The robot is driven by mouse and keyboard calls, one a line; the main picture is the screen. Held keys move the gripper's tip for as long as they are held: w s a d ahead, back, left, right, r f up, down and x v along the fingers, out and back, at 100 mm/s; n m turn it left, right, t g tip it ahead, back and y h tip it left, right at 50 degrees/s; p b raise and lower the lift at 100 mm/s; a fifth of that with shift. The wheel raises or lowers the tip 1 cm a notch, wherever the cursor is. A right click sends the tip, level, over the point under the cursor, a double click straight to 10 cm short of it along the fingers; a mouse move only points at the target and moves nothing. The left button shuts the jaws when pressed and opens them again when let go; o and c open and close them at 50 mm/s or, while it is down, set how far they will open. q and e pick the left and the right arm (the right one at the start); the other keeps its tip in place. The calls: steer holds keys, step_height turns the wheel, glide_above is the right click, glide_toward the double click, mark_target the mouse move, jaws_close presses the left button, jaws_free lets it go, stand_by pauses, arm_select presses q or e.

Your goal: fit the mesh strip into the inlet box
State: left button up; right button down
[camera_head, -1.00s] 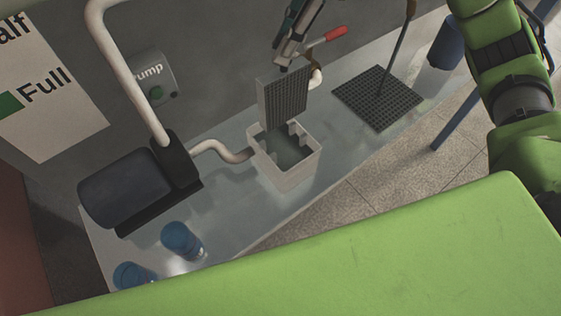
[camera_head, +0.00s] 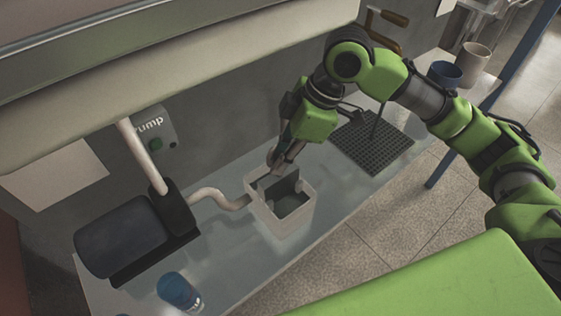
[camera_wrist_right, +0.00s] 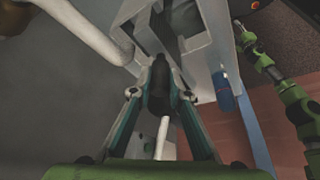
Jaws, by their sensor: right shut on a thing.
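The white inlet box (camera_head: 290,222) stands open-topped on the bench in the head view. Part of it shows at the top of the right wrist view (camera_wrist_right: 205,62). My right gripper (camera_head: 273,163) points down at the box's far left rim. Its fingers (camera_wrist_right: 160,75) are closed on a dark piece (camera_wrist_right: 160,98), which I take for the mesh strip's top. The rest of the strip is largely hidden by the gripper and box walls; I cannot tell how deep it sits. A green arm, likely my left, ends in a small gripper (camera_wrist_right: 242,32); its jaws are unclear.
A white pipe (camera_head: 225,202) joins the box to the dark pump (camera_head: 120,238). A black grid mat (camera_head: 372,145) lies right of the box. More cups (camera_head: 445,73) stand at the far right.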

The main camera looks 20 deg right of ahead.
mark_target(279, 182)
steer(key=shift+d+f+p, duration=0.1)
steer(key=shift+f+p, duration=0.75)
steer(key=shift+p, duration=0.05)
steer(key=shift+f, duration=0.2)
steer(key=c, duration=1.9)
jaws_free()
steer(key=shift+f, duration=0.15)
